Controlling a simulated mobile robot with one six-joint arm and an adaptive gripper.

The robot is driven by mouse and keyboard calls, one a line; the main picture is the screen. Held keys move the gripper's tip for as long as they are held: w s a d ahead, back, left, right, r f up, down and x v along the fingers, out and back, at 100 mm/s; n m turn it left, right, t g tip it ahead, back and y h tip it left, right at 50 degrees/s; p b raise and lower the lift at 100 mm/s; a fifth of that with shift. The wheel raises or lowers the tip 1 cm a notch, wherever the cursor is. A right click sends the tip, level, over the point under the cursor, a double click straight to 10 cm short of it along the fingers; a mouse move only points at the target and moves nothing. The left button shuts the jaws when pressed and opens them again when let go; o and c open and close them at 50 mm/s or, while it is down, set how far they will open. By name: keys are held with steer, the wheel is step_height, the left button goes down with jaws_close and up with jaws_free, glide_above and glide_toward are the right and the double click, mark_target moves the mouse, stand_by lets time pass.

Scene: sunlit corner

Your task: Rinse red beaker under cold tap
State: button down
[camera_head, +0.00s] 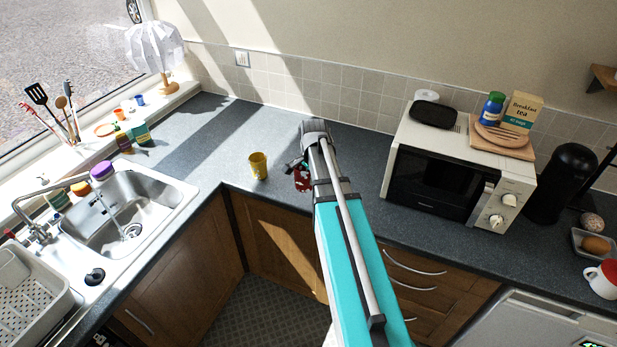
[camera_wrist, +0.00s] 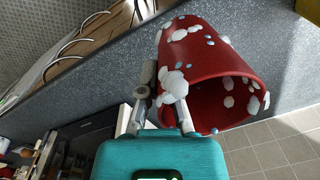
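The red beaker (camera_wrist: 205,60) is dotted with white and pale blue foam-like blobs. In the head view the beaker (camera_head: 302,179) is partly hidden by my arm, above the counter near its front edge. My gripper (camera_wrist: 163,112) is closed at the beaker's rim, its fingers on the near wall; it also shows in the head view (camera_head: 299,164). The beaker's open mouth faces the wrist camera. The tap (camera_head: 42,228) stands behind the steel sink (camera_head: 165,203) at left, its spout over the basin. A thin pale streak below the spout looks like running water.
A yellow cup (camera_head: 258,166) stands on the counter (camera_head: 215,170) between the beaker and sink. A microwave (camera_head: 440,170) stands right of my arm.

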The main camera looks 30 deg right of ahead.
stand_by(0.5)
step_height(320, 180, down, 7)
steer(key=b, duration=0.6)
steer(key=shift+w+r+b, duration=0.1)
steer(key=shift+b, duration=0.3)
